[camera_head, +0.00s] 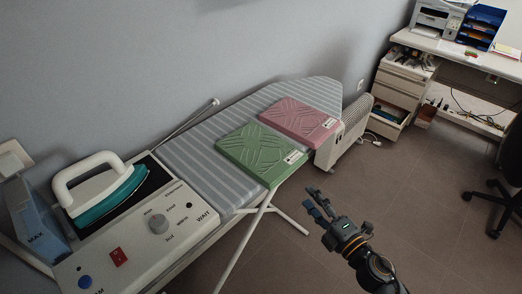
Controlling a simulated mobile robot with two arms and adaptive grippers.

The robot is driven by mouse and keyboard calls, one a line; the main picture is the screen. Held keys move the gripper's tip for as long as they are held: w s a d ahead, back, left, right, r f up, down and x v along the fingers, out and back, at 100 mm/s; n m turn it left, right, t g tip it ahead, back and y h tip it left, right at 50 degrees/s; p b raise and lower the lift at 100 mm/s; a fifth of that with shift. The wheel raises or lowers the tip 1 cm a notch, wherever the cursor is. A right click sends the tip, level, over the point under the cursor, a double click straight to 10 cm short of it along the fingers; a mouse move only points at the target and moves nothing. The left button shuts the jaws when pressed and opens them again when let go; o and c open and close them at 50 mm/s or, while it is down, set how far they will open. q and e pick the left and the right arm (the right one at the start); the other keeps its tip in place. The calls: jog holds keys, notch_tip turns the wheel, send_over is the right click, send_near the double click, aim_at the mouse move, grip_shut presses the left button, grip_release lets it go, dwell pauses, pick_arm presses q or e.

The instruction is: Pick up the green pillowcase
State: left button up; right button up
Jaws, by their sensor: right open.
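The green pillowcase (258,152) lies flat and folded on the striped ironing board (196,160), with a small white label at its right corner. A pink pillowcase (299,120) lies beside it, further back and to the right. My right gripper (317,205) is open and empty over the floor, in front of the board and to the lower right of the green pillowcase, apart from it. My left gripper is not in view.
A steam iron (103,185) rests on its control station (143,228) at the board's left end. A white radiator (344,133) stands at the board's right end. Desk (460,52), drawers (400,85) and office chair (505,190) are at right. The middle floor is clear.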

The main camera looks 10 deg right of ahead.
aim_at(289, 174)
jog(key=x, duration=0.5)
jog(key=shift+r+p, duration=0.15)
jog(key=shift+p, duration=0.25)
jog(key=shift+w+a, duration=0.3)
jog(key=shift+w, duration=0.1)
jog(key=p+x, duration=0.1)
jog(key=x, duration=0.3)
jog(key=shift+w+a+r, duration=0.1)
jog(key=shift+w+a, duration=0.05)
jog(key=shift+w, duration=0.05)
jog(key=shift+w+a, duration=0.15)
jog(key=shift+w, duration=0.2)
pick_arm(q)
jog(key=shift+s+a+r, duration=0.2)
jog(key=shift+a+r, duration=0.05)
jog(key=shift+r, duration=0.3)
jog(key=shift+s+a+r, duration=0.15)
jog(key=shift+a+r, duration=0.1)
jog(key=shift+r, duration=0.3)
pick_arm(e)
jog(key=shift+s, duration=0.1)
grip_shut()
